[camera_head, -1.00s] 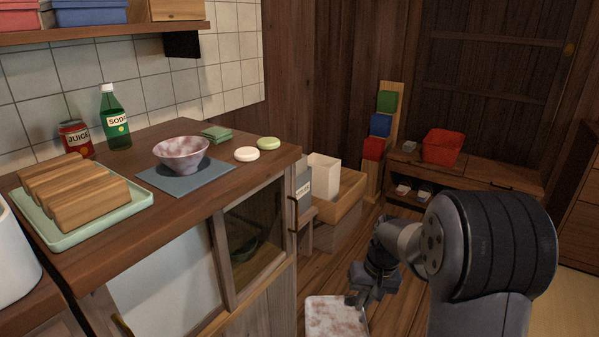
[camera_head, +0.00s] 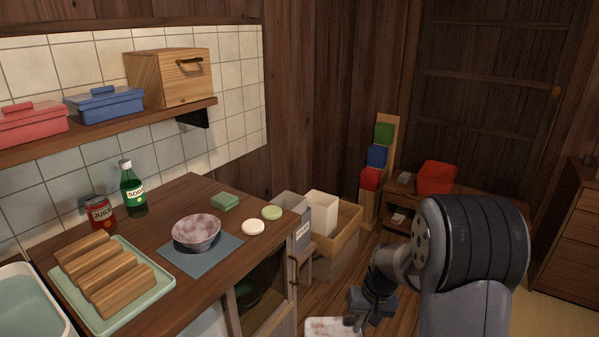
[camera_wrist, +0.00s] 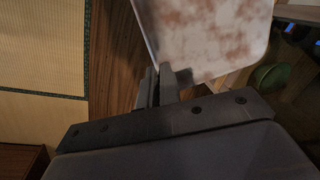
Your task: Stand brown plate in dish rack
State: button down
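The plate (camera_head: 330,327) is squarish, off-white with brown mottling. It shows at the bottom edge of the head view, partly cut off, and fills the upper middle of the wrist view (camera_wrist: 205,35). My gripper (camera_wrist: 166,88) is shut on the plate's edge and holds it off the counter, low in front of the cabinet. In the head view my gripper (camera_head: 358,318) is partly hidden by my wrist. A pale green tray (camera_head: 150,298) with several thick wooden bars and gaps between them stands on the counter at left; it looks like the dish rack, and its gaps look empty.
A mottled bowl (camera_head: 196,233) on a blue-grey mat, a soda bottle (camera_head: 133,192), a juice can (camera_head: 101,213), green sponges (camera_head: 225,201) and two round pieces share the counter. A white basin (camera_head: 30,300) is at left. A wall shelf (camera_head: 110,133) overhangs the back.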

notch_tip(320, 180, up, 14)
jog(key=s+p, duration=0.1)
jog(key=p, duration=1.5)
jog(key=shift+s+p, duration=0.15)
jog(key=shift+p, duration=0.2)
notch_tip(320, 180, up, 10)
jog(key=p, duration=0.6)
jog(key=shift+f, duration=0.2)
notch_tip(320, 180, down, 3)
jog(key=shift+f, duration=0.2)
